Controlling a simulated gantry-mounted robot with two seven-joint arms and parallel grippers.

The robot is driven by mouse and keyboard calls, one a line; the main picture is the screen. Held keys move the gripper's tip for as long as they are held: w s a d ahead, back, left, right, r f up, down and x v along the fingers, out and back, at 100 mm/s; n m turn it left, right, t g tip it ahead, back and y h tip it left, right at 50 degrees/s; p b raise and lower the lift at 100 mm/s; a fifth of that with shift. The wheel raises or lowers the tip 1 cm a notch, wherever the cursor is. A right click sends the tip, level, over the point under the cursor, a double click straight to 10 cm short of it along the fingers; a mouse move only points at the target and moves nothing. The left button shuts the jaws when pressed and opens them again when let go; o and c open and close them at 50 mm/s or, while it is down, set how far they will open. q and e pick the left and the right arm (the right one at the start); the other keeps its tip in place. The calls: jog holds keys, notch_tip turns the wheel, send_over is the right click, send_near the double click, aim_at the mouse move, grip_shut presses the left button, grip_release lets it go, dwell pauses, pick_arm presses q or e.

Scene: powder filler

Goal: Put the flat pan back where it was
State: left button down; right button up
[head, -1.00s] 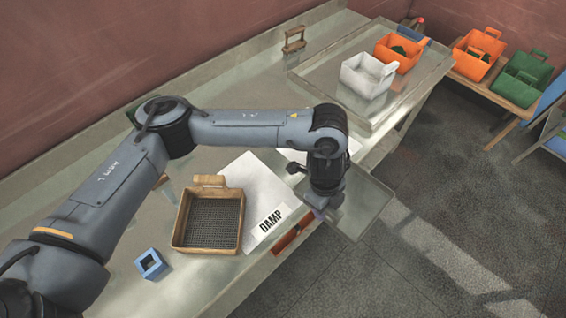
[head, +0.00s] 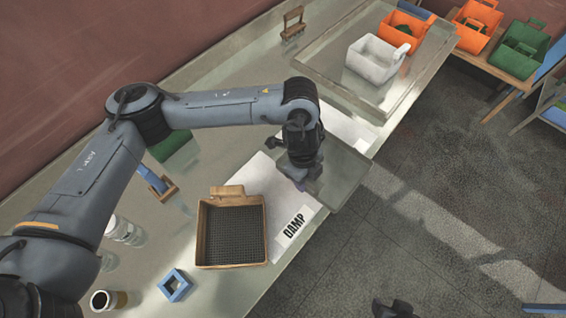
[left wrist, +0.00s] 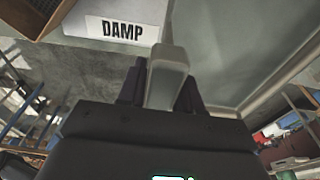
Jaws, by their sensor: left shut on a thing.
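The flat pan (head: 341,182) is a shiny grey-green plate with a raised rim. My left gripper (head: 303,178) is shut on its pale handle, which shows in the left wrist view (left wrist: 168,66). The pan hangs out to the right of the gripper, seen across the bench's front edge and partly over the floor. The pan's surface also fills the upper middle of the left wrist view (left wrist: 222,52). A white sheet marked DAMP (head: 262,182) lies left of the gripper. A dark part at the bottom edge (head: 394,308) may be my right gripper; its fingers are unclear.
A wooden mesh sieve (head: 202,232) stands left of the sheet, with a blue square frame (head: 174,285) and jars (head: 122,228) nearby. A large tray (head: 322,62) holds a white bin (head: 372,62) and an orange bin (head: 402,30). Bare bench (head: 230,130) lies behind the arm.

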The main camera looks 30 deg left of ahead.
aim_at(280, 162)
pick_arm(q)
jog(key=w+a+f, duration=0.1)
jog(key=a+f, duration=0.1)
jog(key=a, duration=0.1)
jog(key=w+a+f+b, duration=0.1)
jog(key=a+f, duration=0.1)
jog(key=a, duration=0.1)
jog(key=w+a+f, duration=0.1)
jog(key=a+f, duration=0.1)
jog(key=a, duration=0.1)
jog(key=shift+w+a, duration=0.1)
jog(key=shift+w, duration=0.1)
jog(key=shift+f, duration=2)
jog(key=c, duration=0.8)
grip_release()
jog(key=shift+o, duration=0.2)
jog(key=shift+r, duration=0.1)
